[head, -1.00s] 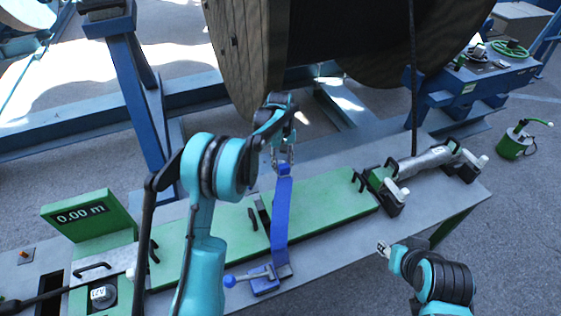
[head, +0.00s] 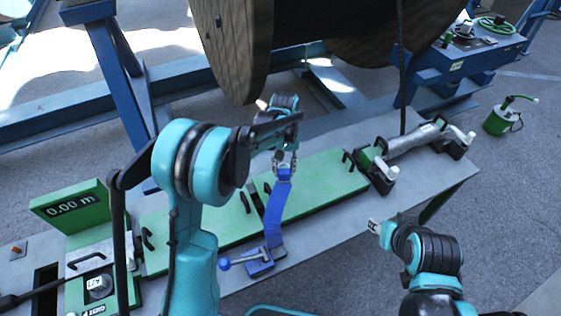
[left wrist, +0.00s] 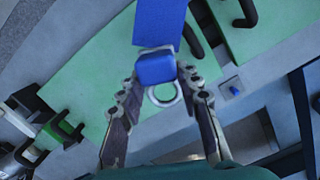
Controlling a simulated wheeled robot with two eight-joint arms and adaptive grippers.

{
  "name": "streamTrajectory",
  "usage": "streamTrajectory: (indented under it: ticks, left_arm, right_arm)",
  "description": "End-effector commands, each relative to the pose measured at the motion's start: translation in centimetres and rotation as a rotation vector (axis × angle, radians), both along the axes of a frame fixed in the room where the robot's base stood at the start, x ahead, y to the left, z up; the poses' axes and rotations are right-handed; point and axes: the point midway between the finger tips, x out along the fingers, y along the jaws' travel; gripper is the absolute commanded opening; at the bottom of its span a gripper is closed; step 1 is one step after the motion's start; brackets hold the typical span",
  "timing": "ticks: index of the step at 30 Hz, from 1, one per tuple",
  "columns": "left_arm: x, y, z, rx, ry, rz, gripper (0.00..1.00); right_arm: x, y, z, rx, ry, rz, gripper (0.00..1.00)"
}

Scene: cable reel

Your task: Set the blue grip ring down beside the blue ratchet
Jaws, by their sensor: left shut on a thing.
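The blue grip ring (head: 284,174) is at the upper end of a blue strap (head: 276,215). My left gripper (head: 285,160) is shut on it, above the green panel. In the left wrist view the grip ring (left wrist: 157,68) shows as a blue block with a pale ring between the two fingers (left wrist: 160,100). The blue ratchet (head: 258,262), with a blue ball-ended handle, sits at the bench's near edge, at the strap's lower end. The strap bends slightly between them. My right gripper (head: 376,226) is off the bench's front edge, away from the ratchet; its fingers are too small to judge.
A green panel (head: 325,180) with black handles lies along the grey bench (head: 425,186). A grey cylinder in clamps (head: 412,142) stands at right. A green meter reading 0.00 m (head: 68,208) is at left. A large wooden reel (head: 236,50) stands behind.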

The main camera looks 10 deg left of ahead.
Motion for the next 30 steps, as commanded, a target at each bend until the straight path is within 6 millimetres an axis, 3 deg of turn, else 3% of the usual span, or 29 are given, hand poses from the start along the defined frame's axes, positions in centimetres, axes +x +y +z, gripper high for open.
streamTrajectory:
  ticks: [30]
  left_arm:
    - [-8.9, -6.2, 0.1, -0.001, 0.000, -0.340, 0.00]
  right_arm:
    - [0.0, 0.0, 0.7, 0.000, 0.000, 0.000, 0.40]
